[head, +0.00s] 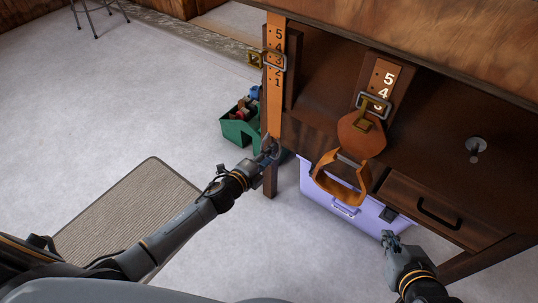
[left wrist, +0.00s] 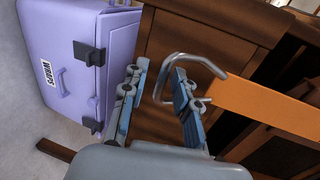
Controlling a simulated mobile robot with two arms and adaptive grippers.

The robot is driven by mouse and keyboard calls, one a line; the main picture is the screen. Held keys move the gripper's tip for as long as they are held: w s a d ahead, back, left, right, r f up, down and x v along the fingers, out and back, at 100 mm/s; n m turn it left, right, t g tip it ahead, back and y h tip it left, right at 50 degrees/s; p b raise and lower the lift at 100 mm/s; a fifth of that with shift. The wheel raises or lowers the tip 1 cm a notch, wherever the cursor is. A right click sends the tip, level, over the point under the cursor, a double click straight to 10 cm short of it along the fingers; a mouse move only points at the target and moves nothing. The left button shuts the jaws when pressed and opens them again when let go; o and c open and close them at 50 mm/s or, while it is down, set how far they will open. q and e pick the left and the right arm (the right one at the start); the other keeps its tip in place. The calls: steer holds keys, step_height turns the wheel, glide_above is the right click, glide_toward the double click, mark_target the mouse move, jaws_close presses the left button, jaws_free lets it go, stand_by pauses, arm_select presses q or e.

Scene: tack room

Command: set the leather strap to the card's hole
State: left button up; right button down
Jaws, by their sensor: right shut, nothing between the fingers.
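A long orange leather strap (head: 277,110) hangs at the table's left end, marked 5 to 1 in dark digits, with a metal-and-brass buckle (head: 275,61) near the 3. A shorter orange strip (head: 380,74) with white digits 5, 4 and a partly covered 3 is on the right; a buckle (head: 373,104) crosses it above a brown leather piece with a loop (head: 338,185). I cannot tell which is the card. My left gripper (head: 273,149) is open at the long strap's lower end; in the left wrist view (left wrist: 160,95) a metal loop (left wrist: 205,60) is beside its fingers. My right gripper (head: 389,238) is shut and empty.
A green caddy (head: 238,131) is behind the left gripper. A metal knob (head: 475,146) sticks out at right. A mat (head: 130,210) lies on open floor at left.

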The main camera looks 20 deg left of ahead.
arm_select(q)
steer(key=v, duration=1.2)
stand_by(0.3)
